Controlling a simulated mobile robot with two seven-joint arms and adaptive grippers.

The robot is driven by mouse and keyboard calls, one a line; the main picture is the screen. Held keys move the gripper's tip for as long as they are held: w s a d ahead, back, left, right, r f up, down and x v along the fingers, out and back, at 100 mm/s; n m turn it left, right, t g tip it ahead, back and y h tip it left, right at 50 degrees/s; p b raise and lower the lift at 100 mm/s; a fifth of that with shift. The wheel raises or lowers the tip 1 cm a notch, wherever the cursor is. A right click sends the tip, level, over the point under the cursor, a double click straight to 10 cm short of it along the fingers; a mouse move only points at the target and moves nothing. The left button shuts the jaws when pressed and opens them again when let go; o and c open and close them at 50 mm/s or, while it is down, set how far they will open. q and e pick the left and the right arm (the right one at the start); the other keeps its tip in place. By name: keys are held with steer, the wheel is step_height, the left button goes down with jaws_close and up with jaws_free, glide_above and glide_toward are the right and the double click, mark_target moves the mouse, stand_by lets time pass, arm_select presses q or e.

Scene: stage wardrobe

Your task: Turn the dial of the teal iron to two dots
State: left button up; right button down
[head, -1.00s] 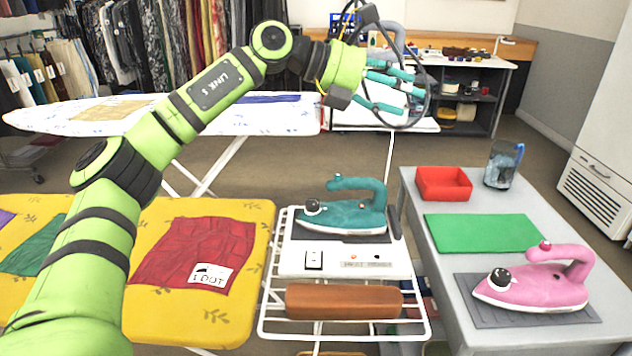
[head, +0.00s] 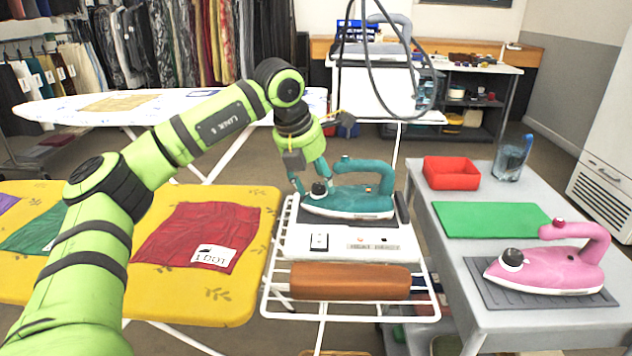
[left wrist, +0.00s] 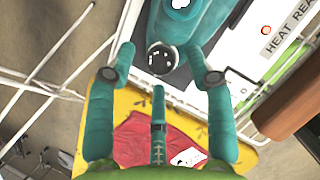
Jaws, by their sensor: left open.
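The teal iron (head: 347,204) rests flat on a dark pad on the white station of the wire rack, its nose to the left. Its dial (head: 319,189), black with a white top, sits at the nose end. In the left wrist view the dial (left wrist: 162,59) lies just ahead of my fingers, and its dot marks are too small to read. My left gripper (head: 311,186) is above and beside the dial, fingers pointing down. In the left wrist view its teal fingers (left wrist: 164,73) are spread with nothing between them. My right gripper is not in view.
A pink iron (head: 555,262) stands on a dark mat on the grey table, near a green mat (head: 490,220) and a red tray (head: 451,172). A brown roll (head: 350,282) lies on the rack in front. A yellow ironing board (head: 205,295) is at left.

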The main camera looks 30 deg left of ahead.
arm_select(q)
steer(key=shift+w+f, duration=0.1)
steer(key=shift+f, duration=0.2)
jaws_close()
steer(key=shift+r, duration=0.1)
